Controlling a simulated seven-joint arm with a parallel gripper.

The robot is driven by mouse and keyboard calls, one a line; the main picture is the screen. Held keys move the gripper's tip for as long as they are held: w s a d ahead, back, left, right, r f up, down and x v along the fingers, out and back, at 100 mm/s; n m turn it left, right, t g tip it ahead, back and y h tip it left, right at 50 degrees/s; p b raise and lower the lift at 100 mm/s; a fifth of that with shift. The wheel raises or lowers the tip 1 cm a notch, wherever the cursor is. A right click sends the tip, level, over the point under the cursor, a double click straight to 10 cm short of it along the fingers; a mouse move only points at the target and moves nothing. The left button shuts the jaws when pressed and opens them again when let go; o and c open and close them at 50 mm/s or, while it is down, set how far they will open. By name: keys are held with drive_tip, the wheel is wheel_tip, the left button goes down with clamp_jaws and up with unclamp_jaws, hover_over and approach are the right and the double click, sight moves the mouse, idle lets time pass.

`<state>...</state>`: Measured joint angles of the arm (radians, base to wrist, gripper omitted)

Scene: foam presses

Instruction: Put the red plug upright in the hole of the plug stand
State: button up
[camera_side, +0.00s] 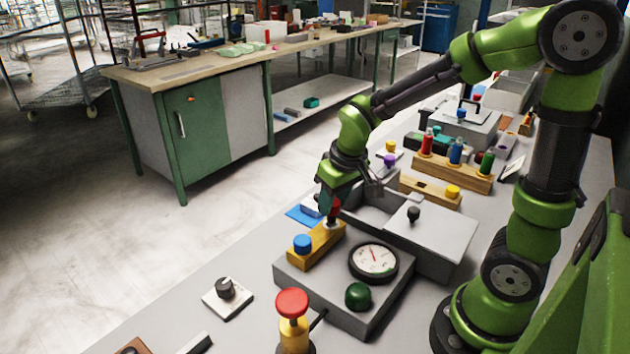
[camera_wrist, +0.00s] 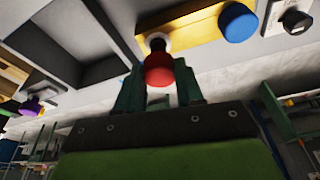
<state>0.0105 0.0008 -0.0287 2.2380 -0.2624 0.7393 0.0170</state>
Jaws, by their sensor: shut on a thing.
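My gripper (camera_side: 331,200) is shut on the red plug (camera_side: 336,208); the plug's red head also shows between the two fingers in the wrist view (camera_wrist: 160,72). The plug looks about upright, with its dark lower end over a pale ring at one end of the wooden plug stand (camera_side: 316,244). I cannot tell whether that end is inside the hole or just above it. The stand also shows in the wrist view (camera_wrist: 193,27). A blue-capped plug (camera_side: 302,243) stands at its other end, also in the wrist view (camera_wrist: 238,22).
The stand is on a grey box with a round gauge (camera_side: 374,260) and a green knob (camera_side: 358,295). A grey open bin (camera_side: 440,235) lies behind it. A red-topped yellow post (camera_side: 292,308) stands in front.

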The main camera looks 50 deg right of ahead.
drive_tip(key=r, duration=0.6)
drive_tip(key=shift+w+d, duration=0.15)
drive_tip(key=shift+d, duration=0.05)
drive_tip(key=w+d+f+m, duration=0.1)
drive_tip(key=d+f+m, duration=0.1)
drive_tip(key=d, duration=1.5)
drive_tip(key=w+d+f+m+h, duration=0.1)
drive_tip(key=d+f+m, duration=0.2)
drive_tip(key=d, duration=1.4)
drive_tip(key=shift+w+d+f+m+g, duration=0.15)
drive_tip(key=shift+d+f+m+g, duration=0.15)
drive_tip(key=shift+d+m+g, duration=0.15)
drive_tip(key=shift+a+f, duration=0.15)
drive_tip(key=shift+s+a+x, duration=0.1)
drive_tip(key=shift+s+x, duration=0.1)
drive_tip(key=shift+x, duration=0.7)
drive_tip(key=shift+s+a+x, duration=0.15)
drive_tip(key=shift+x, duration=0.75)
drive_tip(key=shift+s+a+x, duration=0.1)
drive_tip(key=shift+s+x, duration=0.1)
drive_tip(key=shift+x, duration=0.65)
drive_tip(key=shift+s+a+x, duration=0.1)
drive_tip(key=shift+s+x, duration=0.05)
drive_tip(key=shift+x, duration=0.55)
drive_tip(key=shift+s+a+x, duration=0.1)
drive_tip(key=shift+x, duration=0.6)
drive_tip(key=shift+s+a+x, duration=0.1)
drive_tip(key=shift+s+x, duration=0.05)
drive_tip(key=shift+x, duration=0.5)
